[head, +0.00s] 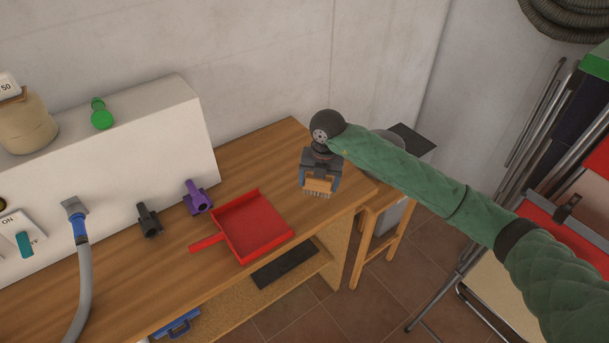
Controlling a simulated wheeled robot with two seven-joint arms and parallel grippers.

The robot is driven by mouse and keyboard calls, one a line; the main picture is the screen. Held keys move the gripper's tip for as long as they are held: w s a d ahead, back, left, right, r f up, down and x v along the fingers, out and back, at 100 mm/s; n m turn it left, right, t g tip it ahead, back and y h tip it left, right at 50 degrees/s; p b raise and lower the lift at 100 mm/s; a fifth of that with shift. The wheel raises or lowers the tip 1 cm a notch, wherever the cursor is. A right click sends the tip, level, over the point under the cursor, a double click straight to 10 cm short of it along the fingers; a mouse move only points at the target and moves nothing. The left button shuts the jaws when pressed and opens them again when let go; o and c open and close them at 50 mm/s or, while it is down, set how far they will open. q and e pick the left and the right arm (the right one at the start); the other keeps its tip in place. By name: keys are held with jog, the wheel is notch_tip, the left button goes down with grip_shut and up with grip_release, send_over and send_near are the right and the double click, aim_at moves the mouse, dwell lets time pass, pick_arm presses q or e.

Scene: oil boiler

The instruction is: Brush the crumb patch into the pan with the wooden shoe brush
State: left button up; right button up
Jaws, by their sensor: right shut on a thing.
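My right gripper (320,181) reaches in from the right and points down at the far right end of the wooden bench. It is shut on the wooden shoe brush (318,187), whose pale bristles face down. I cannot tell whether the bristles touch the bench top. The red pan (256,226) lies on the bench to the left of the brush and nearer the front edge, its handle (208,243) pointing left. I cannot make out the crumb patch. My left gripper is not in view.
A purple clamp-like part (197,198) and a black one (149,220) stand left of the pan on the wooden bench (257,172). A grey hose (85,275) rises further left. A white casing (150,130) backs the bench. A wooden stool (384,225) stands past its right end.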

aim_at(304, 191)
jog(key=a+m, duration=0.1)
jog(key=m, duration=0.1)
jog(key=a+m+p, duration=0.1)
jog(key=m, duration=0.1)
jog(key=a+m, duration=0.1)
jog(key=m, duration=0.1)
jog(key=shift+r, duration=0.35)
pick_arm(q)
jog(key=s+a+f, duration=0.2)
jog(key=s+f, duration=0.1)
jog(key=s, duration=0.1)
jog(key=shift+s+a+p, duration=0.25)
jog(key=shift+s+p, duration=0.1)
jog(key=shift+p, duration=0.1)
pick_arm(e)
jog(key=shift+a+m+t, duration=0.2)
jog(key=shift+a+m, duration=0.05)
jog(key=shift+m, duration=0.4)
jog(key=shift+a+m+t, duration=0.2)
jog(key=shift+a+m, duration=0.05)
jog(key=shift+m, duration=0.4)
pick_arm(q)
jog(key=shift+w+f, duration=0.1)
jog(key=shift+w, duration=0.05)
